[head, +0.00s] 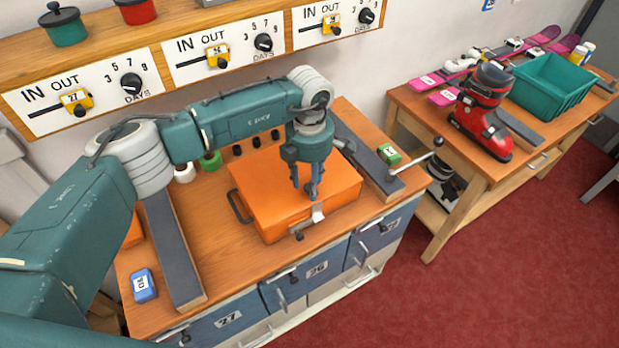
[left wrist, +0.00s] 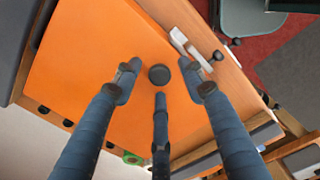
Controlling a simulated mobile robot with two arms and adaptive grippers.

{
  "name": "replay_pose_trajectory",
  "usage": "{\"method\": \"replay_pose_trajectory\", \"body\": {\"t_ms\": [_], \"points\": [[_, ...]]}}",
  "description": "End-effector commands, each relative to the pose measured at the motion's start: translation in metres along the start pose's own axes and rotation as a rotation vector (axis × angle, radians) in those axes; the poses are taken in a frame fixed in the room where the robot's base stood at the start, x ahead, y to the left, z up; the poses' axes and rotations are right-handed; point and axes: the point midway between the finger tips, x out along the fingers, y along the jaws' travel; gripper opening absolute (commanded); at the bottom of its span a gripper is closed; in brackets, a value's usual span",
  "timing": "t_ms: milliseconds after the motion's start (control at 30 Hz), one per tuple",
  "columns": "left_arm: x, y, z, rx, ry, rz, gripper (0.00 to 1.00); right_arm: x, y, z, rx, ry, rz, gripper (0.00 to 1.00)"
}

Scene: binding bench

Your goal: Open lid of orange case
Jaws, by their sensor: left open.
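The orange case (head: 258,185) lies flat on the wooden bench with its lid down. It fills much of the left wrist view (left wrist: 90,55). A pale metal latch (head: 317,212) sits at the case's front edge and also shows in the left wrist view (left wrist: 185,45). My left gripper (head: 311,192) points down over the lid near the front edge. My right gripper is not in view.
Dark rails (head: 176,245) (head: 367,150) run along both sides of the case. A blue box (head: 143,285) lies at the bench's left and a green box (head: 389,154) at its right. A second bench holds a red boot (head: 484,112) and a teal bin (head: 555,85).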

Motion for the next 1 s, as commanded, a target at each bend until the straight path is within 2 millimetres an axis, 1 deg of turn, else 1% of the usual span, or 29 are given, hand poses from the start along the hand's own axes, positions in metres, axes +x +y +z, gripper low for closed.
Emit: {"method": "replay_pose_trajectory", "body": {"t_ms": [167,200,267,300,367,400,633,767,867,1000], "points": [[0.000,0.000,0.000,0.000,0.000,0.000,0.41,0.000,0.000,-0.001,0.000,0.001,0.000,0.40],[0.000,0.000,0.000,0.000,0.000,0.000,0.39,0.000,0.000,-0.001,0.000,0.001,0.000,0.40],[0.000,0.000,0.000,0.000,0.000,0.000,0.27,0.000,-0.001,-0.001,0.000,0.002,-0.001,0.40],[0.000,0.000,0.000,0.000,0.000,0.000,0.20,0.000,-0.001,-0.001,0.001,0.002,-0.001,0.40],[0.000,0.000,0.000,0.000,0.000,0.000,0.08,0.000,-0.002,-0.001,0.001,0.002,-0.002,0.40],[0.000,0.000,0.000,0.000,0.000,0.000,0.00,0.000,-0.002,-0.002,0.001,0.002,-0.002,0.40],[-0.001,0.001,0.000,-0.001,-0.001,-0.002,0.00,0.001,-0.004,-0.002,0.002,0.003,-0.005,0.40],[-0.005,0.003,0.000,-0.002,-0.008,-0.020,0.00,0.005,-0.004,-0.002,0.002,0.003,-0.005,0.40],[-0.011,0.005,-0.001,-0.004,-0.018,-0.054,0.00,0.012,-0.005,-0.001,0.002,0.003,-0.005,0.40],[-0.027,0.012,-0.002,-0.003,-0.037,-0.121,0.00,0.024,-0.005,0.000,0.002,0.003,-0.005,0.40]]}}
